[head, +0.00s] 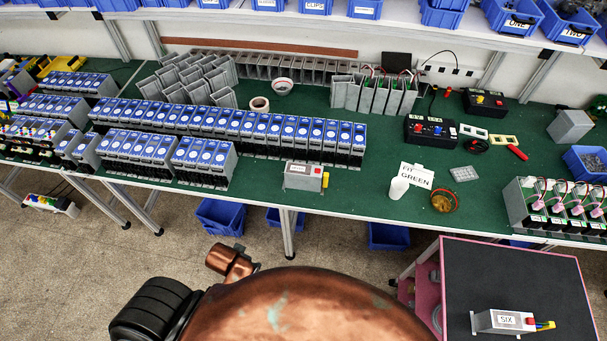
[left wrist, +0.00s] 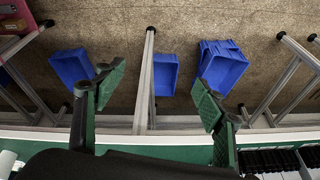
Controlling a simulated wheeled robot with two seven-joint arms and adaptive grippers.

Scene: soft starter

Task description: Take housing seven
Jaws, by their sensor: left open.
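A small grey housing (head: 303,176) with a white label and red and yellow parts at its right end sits on the green bench near its front edge; I cannot read its label clearly. A similar grey housing labelled SIX (head: 505,321) lies on the dark top of the pink cart at the lower right. My left gripper (left wrist: 158,80) shows only in the left wrist view, open, with nothing between its fingers, the bench edge and floor behind it. The right gripper is in neither view.
Rows of blue-and-grey units (head: 230,127) stand left of the grey housing on the bench (head: 350,205). A FIT GREEN sign (head: 416,176) and a white cup (head: 399,188) stand to its right. Blue bins (head: 388,236) sit on the floor below. The pink cart (head: 530,270) has free room.

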